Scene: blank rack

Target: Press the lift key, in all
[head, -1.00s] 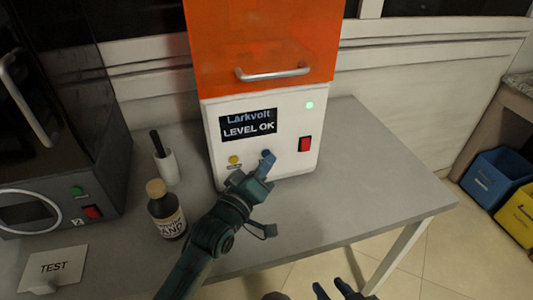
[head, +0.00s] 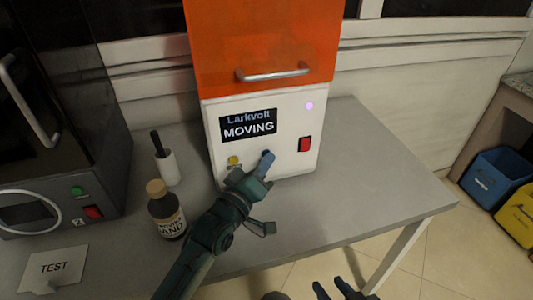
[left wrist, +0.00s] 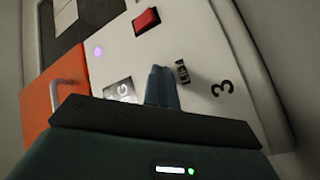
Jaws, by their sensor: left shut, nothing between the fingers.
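The Larkvolt machine (head: 290,120) has a white front and an orange upper cover. Its display (head: 249,125) reads MOVING, and a small lamp (head: 309,106) glows purple. A yellow round key (head: 233,160) sits low on the front. My left gripper (head: 267,158) is shut and empty, its blue fingertips at the lower front, right of the yellow key. In the left wrist view the fingertips (left wrist: 162,75) are against or very near the panel beside a small dark label (left wrist: 181,72). Any key under them is hidden. My right gripper (head: 335,288) is open and empty at the bottom edge.
A red switch (head: 304,145) is on the machine's right front. A brown bottle (head: 166,211) and a white holder with a black handle (head: 167,167) stand left of my left arm. A TEST card (head: 55,268) is lower left. The table's right side (head: 390,190) is clear.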

